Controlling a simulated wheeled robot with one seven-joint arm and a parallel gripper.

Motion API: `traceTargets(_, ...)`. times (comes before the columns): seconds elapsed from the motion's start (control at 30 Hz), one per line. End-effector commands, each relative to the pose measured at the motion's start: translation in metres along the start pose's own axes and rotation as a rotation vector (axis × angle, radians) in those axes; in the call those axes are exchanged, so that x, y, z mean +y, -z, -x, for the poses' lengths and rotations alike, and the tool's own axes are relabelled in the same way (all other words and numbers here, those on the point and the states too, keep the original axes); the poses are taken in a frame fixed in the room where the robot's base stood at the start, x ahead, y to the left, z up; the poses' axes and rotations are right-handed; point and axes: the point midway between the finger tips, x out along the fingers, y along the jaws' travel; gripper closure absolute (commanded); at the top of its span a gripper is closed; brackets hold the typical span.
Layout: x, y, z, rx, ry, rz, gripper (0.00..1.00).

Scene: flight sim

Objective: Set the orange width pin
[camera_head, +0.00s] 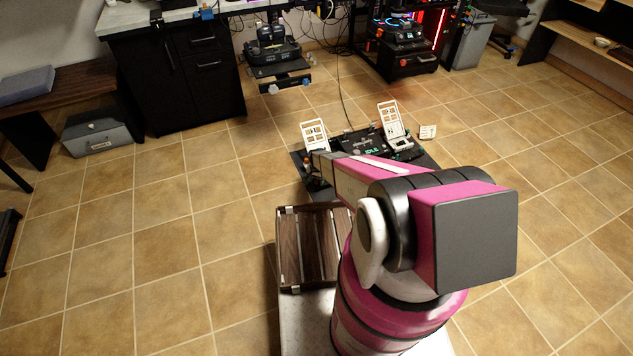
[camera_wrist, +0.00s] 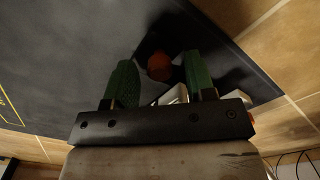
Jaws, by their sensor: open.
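The orange width pin (camera_wrist: 159,67) shows in the wrist view as a small round orange head on a black part. My gripper (camera_wrist: 158,60) is open, with one green finger on each side of the pin; gaps show between the pin and both fingers. How far the fingertips stand above the pin I cannot tell. In the head view the black pedal base (camera_head: 362,156) lies on the floor with two upright white pedals, the left one (camera_head: 315,134) and the right one (camera_head: 390,119). My arm reaches to the base's left side; the pin is not clear there.
A slatted wooden crate (camera_head: 312,250) sits beside my arm. A black cabinet (camera_head: 185,75) and desk stand behind, with a grey box (camera_head: 97,137) at left. A small white piece (camera_head: 428,132) lies right of the pedals.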

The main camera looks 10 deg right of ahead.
Motion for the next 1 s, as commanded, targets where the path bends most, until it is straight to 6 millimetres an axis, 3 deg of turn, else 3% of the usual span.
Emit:
traceTargets(0.6, 0.001, -0.001, 0.096, 0.0, 0.0, 0.0, 0.5)
traceTargets(1.0, 0.0, 0.0, 0.102, 0.0, 0.0, 0.0, 0.5)
